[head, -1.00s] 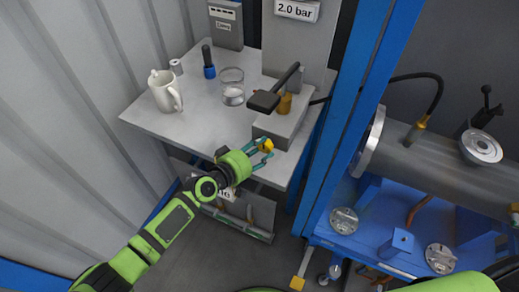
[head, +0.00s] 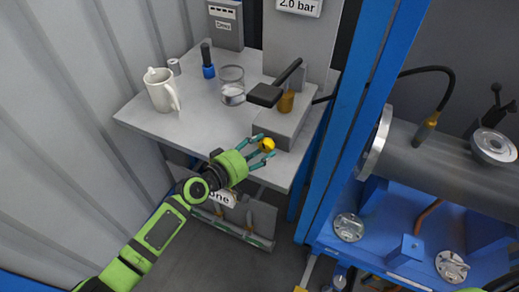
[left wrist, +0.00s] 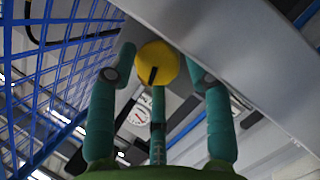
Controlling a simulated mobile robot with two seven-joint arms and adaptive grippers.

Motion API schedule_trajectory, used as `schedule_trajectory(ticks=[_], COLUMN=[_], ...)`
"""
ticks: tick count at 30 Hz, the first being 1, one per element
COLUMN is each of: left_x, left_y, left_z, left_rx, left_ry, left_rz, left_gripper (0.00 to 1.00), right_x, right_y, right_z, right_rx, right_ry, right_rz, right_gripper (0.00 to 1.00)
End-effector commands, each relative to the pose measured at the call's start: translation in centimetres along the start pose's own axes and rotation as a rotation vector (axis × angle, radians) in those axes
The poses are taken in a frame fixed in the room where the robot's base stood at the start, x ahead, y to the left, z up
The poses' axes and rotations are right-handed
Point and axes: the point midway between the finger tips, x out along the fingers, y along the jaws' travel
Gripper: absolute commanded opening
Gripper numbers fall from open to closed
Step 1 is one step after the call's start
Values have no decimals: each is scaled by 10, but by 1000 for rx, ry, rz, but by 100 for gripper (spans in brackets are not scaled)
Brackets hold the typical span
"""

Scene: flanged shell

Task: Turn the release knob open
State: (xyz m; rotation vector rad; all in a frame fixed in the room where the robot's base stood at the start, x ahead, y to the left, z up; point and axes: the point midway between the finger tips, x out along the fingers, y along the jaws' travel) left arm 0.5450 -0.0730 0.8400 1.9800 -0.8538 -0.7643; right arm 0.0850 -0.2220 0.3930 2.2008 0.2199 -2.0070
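The yellow release knob (head: 267,144) sits on the front of a grey box (head: 284,122) at the table's right edge. In the left wrist view the knob (left wrist: 157,60) shows a dark line on its face, running down from near its middle. My left gripper (head: 261,149) is at the knob, with its teal fingers spread around it. In the left wrist view, the fingers (left wrist: 158,75) stand left, right and below the knob, and narrow gaps seem to show at the sides. Contact is not clear.
A black-handled lever (head: 275,88) stands above the knob on the box. A blue post (head: 350,115) rises just right of the table.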

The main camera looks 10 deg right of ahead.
Motion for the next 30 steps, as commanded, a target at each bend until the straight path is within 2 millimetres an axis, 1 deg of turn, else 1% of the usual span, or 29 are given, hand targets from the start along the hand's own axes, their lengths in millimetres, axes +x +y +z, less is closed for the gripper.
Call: schedule_trajectory(ticks=[5, 8, 11, 18, 21, 25, 27, 30], left_x=[-1, -7, -21, -73, -92, -110, -116, -120], left_y=[0, 0, 0, -1, -1, -1, -1, 0], left_z=[0, 0, 1, 1, 0, 0, 0, 0], left_rx=[1, 1, 1, 2, 2, 0, 1, 1], left_ry=[-1, 0, -1, -1, -1, -1, -1, 0], left_rz=[1, 2, 0, -2, -2, -2, -2, 0], left_gripper=[51, 51, 51, 51, 51, 51, 51, 51], right_x=[0, 0, 0, 0, 0, 0, 0, 0], right_y=[3, 3, 2, 1, 1, 1, 1, 1], right_z=[0, 0, 0, 0, 0, 0, 0, 0], right_rx=[-4, -3, -3, -2, -2, -2, -1, -1], right_ry=[0, 0, 0, 0, 0, 0, 0, 0], right_rz=[3, 3, 2, 1, 1, 1, 1, 1], right_gripper=[0, 0, 0, 0, 0, 0, 0, 0])
